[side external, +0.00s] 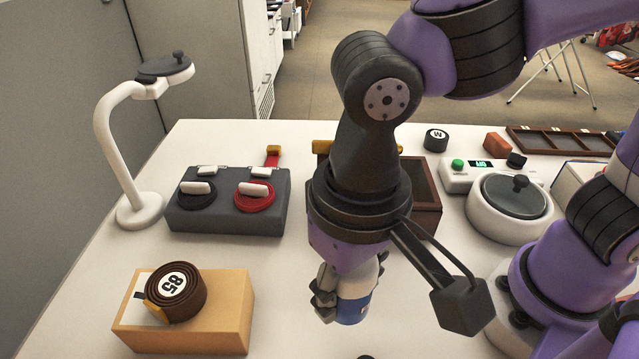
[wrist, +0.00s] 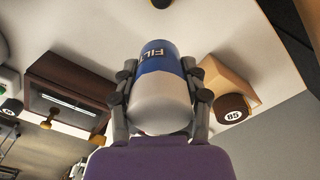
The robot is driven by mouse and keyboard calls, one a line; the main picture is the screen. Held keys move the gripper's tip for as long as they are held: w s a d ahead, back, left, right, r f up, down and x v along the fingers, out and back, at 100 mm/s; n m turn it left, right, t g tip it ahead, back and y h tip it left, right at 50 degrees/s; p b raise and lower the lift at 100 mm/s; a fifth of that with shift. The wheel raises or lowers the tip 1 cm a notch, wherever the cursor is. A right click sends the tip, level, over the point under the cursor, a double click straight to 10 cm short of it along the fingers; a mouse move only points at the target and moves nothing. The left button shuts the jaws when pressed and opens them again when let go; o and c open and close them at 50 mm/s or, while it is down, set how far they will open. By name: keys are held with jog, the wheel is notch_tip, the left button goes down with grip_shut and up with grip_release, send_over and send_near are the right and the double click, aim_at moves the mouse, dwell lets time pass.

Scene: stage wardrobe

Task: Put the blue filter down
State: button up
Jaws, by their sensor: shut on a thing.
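The blue filter (wrist: 154,58) is a rounded cylinder, blue and white, with a label reading "FILT" in the wrist view. In the side view only part of the filter (side external: 353,310) shows, low under my wrist. My gripper (side external: 340,298) is shut on it, one finger on each side, as the wrist view of my gripper (wrist: 160,82) shows. The filter's far end points away from my palm. I cannot tell whether it touches the white table (side external: 283,300) or hangs just above it.
A wooden block (side external: 225,312) with a brown roll (side external: 176,290) marked 85 stands left of my gripper. Behind are a grey stand (side external: 225,214) with black and red coils, a lamp (side external: 118,150) and a dark brown box (side external: 425,195). A white round pot (side external: 508,212) stands right. Table between block and gripper is clear.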

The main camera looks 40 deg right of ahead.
jog(key=w+d+r+m, duration=0.1)
jog(key=w+d+m, duration=0.15)
jog(key=w, duration=0.45)
jog(key=w+d+m, duration=0.1)
jog(key=w+m, duration=0.2)
jog(key=w, duration=0.4)
jog(key=w+d+m, duration=0.2)
jog(key=w+d, duration=0.2)
jog(key=d, duration=0.1)
jog(key=w+d+m, duration=0.2)
jog(key=w+d, duration=0.2)
jog(key=d, duration=0.1)
jog(key=w+d+m, duration=0.3)
jog(key=w+d, duration=0.1)
jog(key=d, duration=0.1)
jog(key=shift+w+d+f, duration=0.15)
jog(key=shift+d+f, duration=0.2)
jog(key=shift+d, duration=0.05)
jog(key=w+d+f+m, duration=0.2)
jog(key=d+m, duration=0.3)
jog(key=d, duration=1)
jog(key=f, duration=0.5)
jog(key=shift+s+d+f, duration=0.1)
jog(key=shift+d+f, duration=0.1)
jog(key=shift+d, duration=0.05)
jog(key=shift+f, duration=2.2)
jog(key=o, duration=1.2)
jog(key=shift+f, duration=0.15)
